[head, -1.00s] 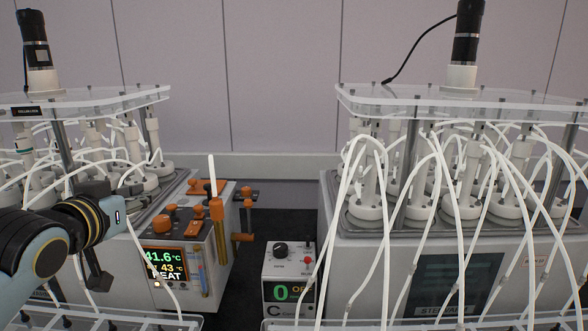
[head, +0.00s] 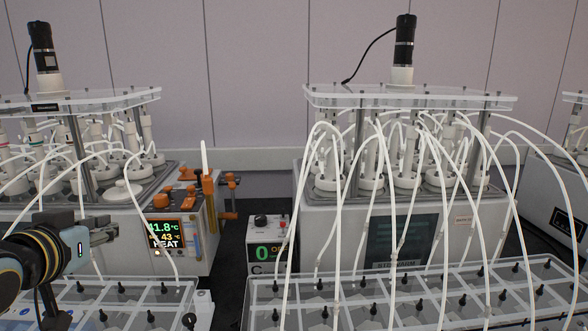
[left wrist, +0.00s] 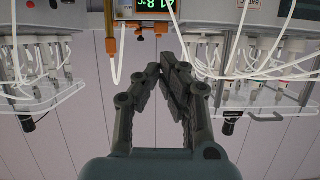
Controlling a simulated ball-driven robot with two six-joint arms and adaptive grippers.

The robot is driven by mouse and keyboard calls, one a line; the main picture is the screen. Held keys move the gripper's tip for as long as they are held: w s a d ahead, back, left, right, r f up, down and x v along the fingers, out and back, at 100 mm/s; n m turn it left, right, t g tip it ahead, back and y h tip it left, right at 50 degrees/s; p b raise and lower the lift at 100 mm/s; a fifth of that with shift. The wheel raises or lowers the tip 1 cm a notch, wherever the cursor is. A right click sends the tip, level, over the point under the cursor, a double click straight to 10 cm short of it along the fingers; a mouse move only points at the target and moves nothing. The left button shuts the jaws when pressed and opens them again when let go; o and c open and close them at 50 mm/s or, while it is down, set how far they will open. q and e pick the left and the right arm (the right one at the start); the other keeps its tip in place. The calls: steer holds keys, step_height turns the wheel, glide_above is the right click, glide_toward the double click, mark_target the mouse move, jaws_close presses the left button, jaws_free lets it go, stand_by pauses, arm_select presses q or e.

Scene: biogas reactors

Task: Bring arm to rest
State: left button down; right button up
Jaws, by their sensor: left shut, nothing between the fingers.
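My left arm comes in at the lower left of the head view, with its wrist (head: 45,255) in front of the left reactor unit. In the left wrist view, which looks upside down, my left gripper (left wrist: 167,64) is shut, with its dark fingers together and nothing between them. It points toward the heater display (left wrist: 148,6) and the orange fittings (left wrist: 112,45), apart from them as far as I can tell. My right gripper is not in view.
The left heater unit (head: 208,235) shows 41.8 °C and HEAT. A small control box (head: 267,238) stands between the units. The right reactor bath (head: 325,225) has white tubes hanging into a clear front rack (head: 262,285). Another unit (head: 548,195) stands at the far right.

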arm_select(q)
steer(key=s+d+f+m+g, duration=0.1)
steer(key=s+f+g, duration=0.3)
steer(key=s, duration=0.6)
steer(key=s+d+f+g, duration=0.1)
steer(key=s+f+g, duration=0.25)
steer(key=s, duration=0.55)
steer(key=s+d+f+m+g, duration=0.1)
steer(key=s+f+g, duration=0.3)
steer(key=s, duration=0.6)
step_height(320, 180, down, 37)
steer(key=s+a+b, duration=0.2)
steer(key=b, duration=0.9)
steer(key=s+f+b, duration=0.5)
steer(key=s+f, duration=0.4)
steer(key=f, duration=0.4)
steer(key=s+a+f+n+g+b, duration=0.1)
steer(key=s+f+b, duration=0.4)
steer(key=s+f, duration=0.4)
step_height(320, 180, down, 4)
steer(key=shift+s+r, duration=0.15)
steer(key=shift+a+g, duration=0.1)
steer(key=shift+g, duration=0.25)
